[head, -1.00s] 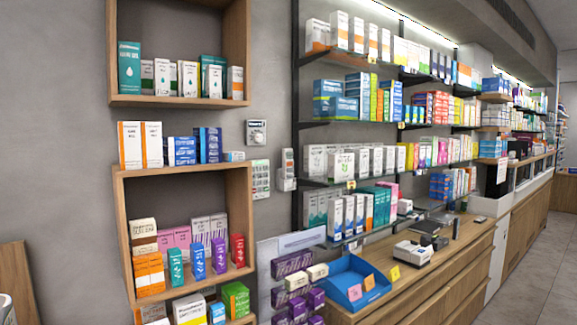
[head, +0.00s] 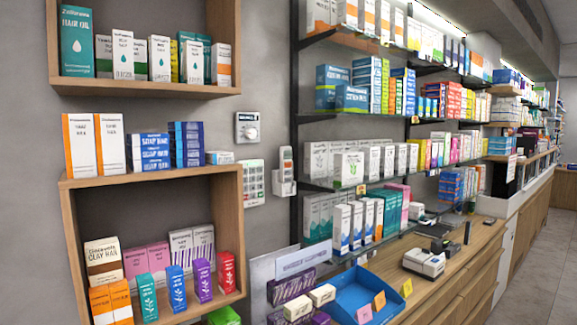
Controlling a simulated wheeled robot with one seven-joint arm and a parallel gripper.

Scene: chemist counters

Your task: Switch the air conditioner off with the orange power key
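A small white handset like a remote control (head: 286,160) sits upright in a white wall holder (head: 283,187), between the wooden shelves and the glass shelves. To its left is a white wall panel with rows of small coloured keys (head: 254,183). Above that panel is a white wall unit with a round dial and a dark label strip (head: 247,127). An orange power key is too small to make out for certain on any of them. No air conditioner can be identified for certain. My gripper is not in view.
Wooden box shelves (head: 66,215) with boxed products stand out on the left. Glass shelves (head: 318,184) full of boxes run along the right. Below is a wooden counter (head: 455,270) with a blue tray (head: 350,291) and small devices. Open floor (head: 535,250) lies at the right.

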